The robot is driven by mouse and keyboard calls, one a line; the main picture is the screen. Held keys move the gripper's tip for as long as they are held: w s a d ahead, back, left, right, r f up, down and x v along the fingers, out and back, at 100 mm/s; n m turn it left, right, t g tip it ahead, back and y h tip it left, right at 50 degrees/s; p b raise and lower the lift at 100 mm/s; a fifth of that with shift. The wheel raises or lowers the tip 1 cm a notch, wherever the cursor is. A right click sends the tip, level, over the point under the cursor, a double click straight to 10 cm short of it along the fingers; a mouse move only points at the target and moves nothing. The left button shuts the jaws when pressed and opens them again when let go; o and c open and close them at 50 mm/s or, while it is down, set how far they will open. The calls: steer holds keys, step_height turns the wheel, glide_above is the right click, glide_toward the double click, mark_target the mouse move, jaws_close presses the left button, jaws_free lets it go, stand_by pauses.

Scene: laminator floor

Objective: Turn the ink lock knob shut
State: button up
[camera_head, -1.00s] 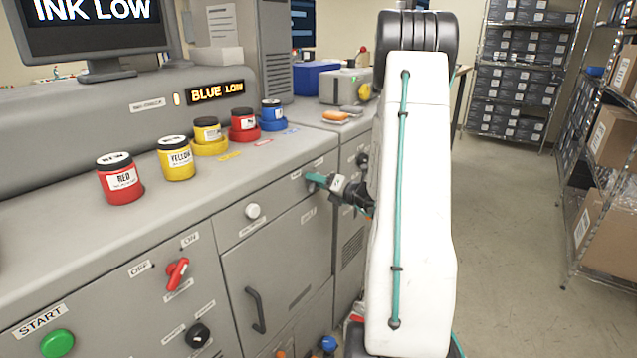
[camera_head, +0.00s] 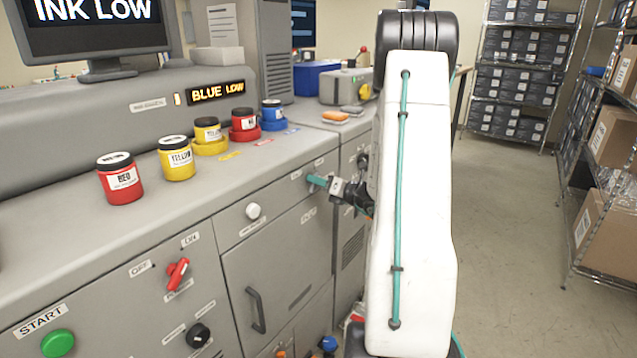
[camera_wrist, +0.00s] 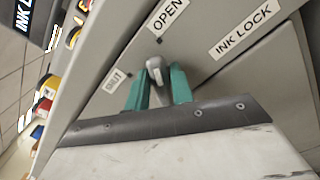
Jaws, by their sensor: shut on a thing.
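The ink lock knob (camera_wrist: 154,66) is a small grey lever on the panel beside the INK LOCK label (camera_wrist: 246,30). The OPEN label (camera_wrist: 168,16) is above it in the wrist view, and the SHUT label (camera_wrist: 115,80) is to its left. The knob's rounded end points up in that view, nearer the OPEN mark. My gripper (camera_wrist: 160,88) is shut on the knob, with one teal finger on each side. In the head view my gripper (camera_head: 318,181) reaches the cabinet front just below the counter edge; the knob cannot be made out there.
A white knob (camera_head: 253,211), a red switch (camera_head: 177,273) and a cabinet handle (camera_head: 256,309) stick out of the front to the left. Red and yellow ink jars (camera_head: 177,158) stand on the counter (camera_head: 60,230). The floor (camera_head: 510,220) at right is clear.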

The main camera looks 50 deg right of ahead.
steer(key=shift+a+f+n, duration=0.1)
steer(key=shift+a+n, duration=0.05)
steer(key=shift+n, duration=2.5)
steer(key=shift+a+r+n, duration=0.1)
steer(key=shift+a+n, duration=0.1)
steer(key=shift+n, duration=2.4)
steer(key=shift+a+f+n, duration=0.1)
steer(key=shift+a+n, duration=0.05)
steer(key=shift+n, duration=2.5)
steer(key=shift+s, duration=0.1)
steer(key=o, duration=1)
steer(key=s, duration=0.7)
steer(key=shift+s+d, duration=0.3)
steer(key=shift+s, duration=0.05)
